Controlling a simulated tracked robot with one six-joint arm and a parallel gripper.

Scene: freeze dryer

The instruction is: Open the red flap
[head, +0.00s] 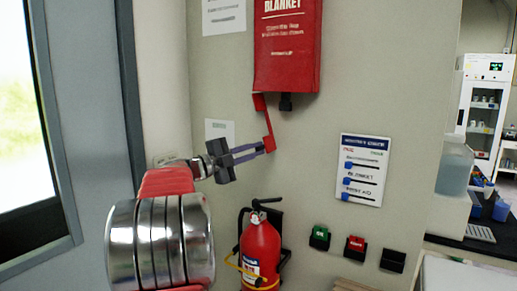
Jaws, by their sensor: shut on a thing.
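The red flap (265,123) is a narrow red strip that hangs below the red blanket box (286,45) on the wall. It runs down and slightly right, with a bend at its lower end. My gripper (262,150) comes in from the left and is shut on the lower end of the flap. The fingertips partly hide this end. A small black piece (285,102) sits under the box, to the right of the flap's top.
A red fire extinguisher (260,250) stands below my gripper. A white sign with sliders (363,170) and green (320,237), red (355,246) and black (393,259) wall blocks are to the right. A dark-framed window (30,110) is at left.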

